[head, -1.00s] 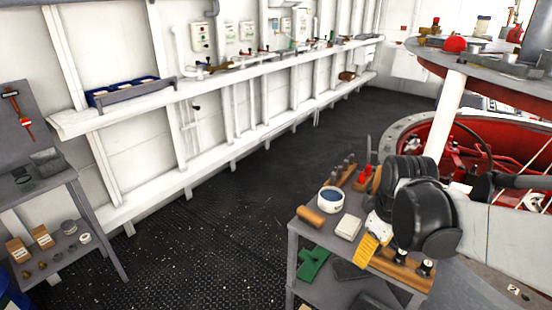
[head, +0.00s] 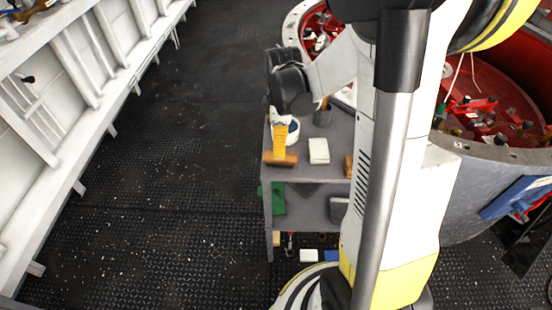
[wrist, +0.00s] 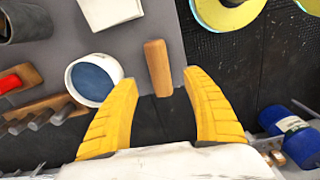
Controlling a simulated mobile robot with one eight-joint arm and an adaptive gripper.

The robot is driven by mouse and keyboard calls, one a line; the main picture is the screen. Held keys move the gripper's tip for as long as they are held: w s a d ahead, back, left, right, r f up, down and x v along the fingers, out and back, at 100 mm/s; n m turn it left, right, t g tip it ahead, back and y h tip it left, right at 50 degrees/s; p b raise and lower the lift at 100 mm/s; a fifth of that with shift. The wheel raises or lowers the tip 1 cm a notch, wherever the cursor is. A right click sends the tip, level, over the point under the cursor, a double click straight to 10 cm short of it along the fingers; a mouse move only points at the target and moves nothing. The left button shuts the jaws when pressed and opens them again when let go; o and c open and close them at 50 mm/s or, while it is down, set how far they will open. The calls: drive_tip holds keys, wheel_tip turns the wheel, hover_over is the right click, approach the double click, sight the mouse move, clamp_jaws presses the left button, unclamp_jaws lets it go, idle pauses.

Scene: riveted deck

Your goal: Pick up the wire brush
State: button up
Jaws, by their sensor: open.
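A tan wooden bar with rounded edges, which looks to be the wire brush (head: 281,160), lies at the near left corner of the grey table's top. Its bristles are not visible. In the wrist view the brush (wrist: 157,66) shows lengthwise between the tips of my yellow fingers. My gripper (wrist: 159,82) is open and empty, its fingers on either side of the brush's lower end in that picture. In the head view my gripper (head: 280,140) points down just behind and above the brush, and I cannot tell the exact height gap.
A white tin with blue contents (wrist: 96,79) stands close beside my left finger. A white block (head: 319,150) and a dark cup (head: 322,115) share the tabletop. A wooden rack (wrist: 45,112) holds grey pieces. Dark floor (head: 180,180) lies open left of the table.

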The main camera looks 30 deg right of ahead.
sight(290, 160)
wheel_tip(290, 160, down, 7)
drive_tip(key=b, duration=0.3)
drive_tip(key=shift+w+r, duration=0.1)
drive_tip(key=shift+r, duration=0.1)
clamp_jaws()
